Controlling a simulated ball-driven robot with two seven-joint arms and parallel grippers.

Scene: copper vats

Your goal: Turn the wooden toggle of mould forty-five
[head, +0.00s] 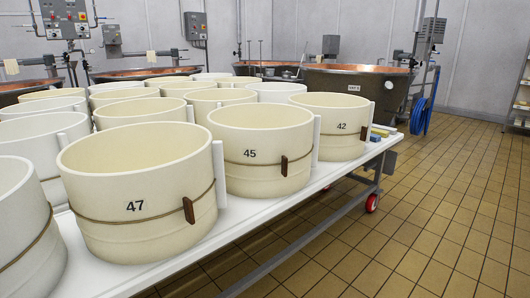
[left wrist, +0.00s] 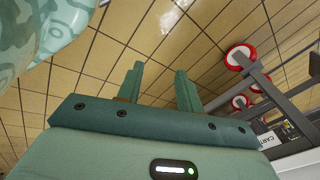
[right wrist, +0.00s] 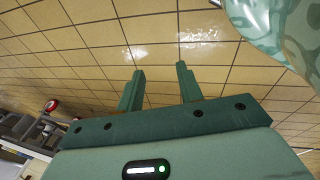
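Mould forty-five (head: 259,151) is a cream round mould marked 45, standing on the white table between moulds 47 and 42. Its brown wooden toggle (head: 284,166) sits upright on the cord around its right front side. Neither gripper shows in the head view. In the left wrist view my left gripper (left wrist: 160,82) is open and empty, its two fingers apart above the tiled floor. In the right wrist view my right gripper (right wrist: 160,80) is open and empty, also over the floor.
Mould 47 (head: 140,180) stands close on the left, mould 42 (head: 335,125) on the right, both with toggles. The white table (head: 230,225) has red-wheeled legs (head: 371,203). Copper vats (head: 358,80) stand behind. The tiled floor (head: 440,205) at right is clear.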

